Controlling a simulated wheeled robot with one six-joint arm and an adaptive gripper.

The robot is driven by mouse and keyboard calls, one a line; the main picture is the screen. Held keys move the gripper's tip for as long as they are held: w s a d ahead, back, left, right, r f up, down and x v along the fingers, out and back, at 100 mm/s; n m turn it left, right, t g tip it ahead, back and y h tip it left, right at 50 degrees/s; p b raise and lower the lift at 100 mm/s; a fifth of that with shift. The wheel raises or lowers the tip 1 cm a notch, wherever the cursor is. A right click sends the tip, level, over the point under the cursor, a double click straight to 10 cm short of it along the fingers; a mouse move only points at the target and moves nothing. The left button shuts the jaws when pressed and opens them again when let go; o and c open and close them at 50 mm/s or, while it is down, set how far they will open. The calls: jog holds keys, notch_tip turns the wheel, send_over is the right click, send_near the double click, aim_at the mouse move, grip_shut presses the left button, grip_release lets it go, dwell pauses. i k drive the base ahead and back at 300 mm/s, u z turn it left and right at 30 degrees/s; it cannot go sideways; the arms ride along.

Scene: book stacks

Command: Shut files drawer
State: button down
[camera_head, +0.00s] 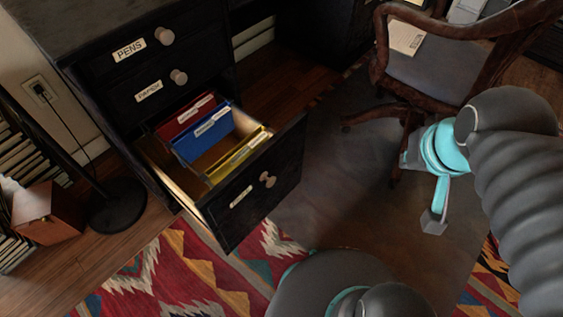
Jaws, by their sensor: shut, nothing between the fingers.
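The files drawer (241,193) is the lowest drawer of a dark cabinet (75,35) at the left, and it stands pulled out. Red, blue and yellow file folders (208,134) stand inside it. Its front has a pale label and a round knob (267,180). My gripper (434,222) is shut and empty. It points down to the right of the drawer front, clearly apart from it in the picture.
Two upper drawers, one labelled PENS (130,47), are closed. A wooden chair (440,65) stands behind my arm. A lamp base (117,206) and a reddish box (48,213) are at the left. A patterned rug (165,275) covers the floor in front.

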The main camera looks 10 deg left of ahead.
aim_at(233, 208)
jog(key=z, duration=0.1)
jog(key=k, duration=0.9)
jog(key=u, duration=1.35)
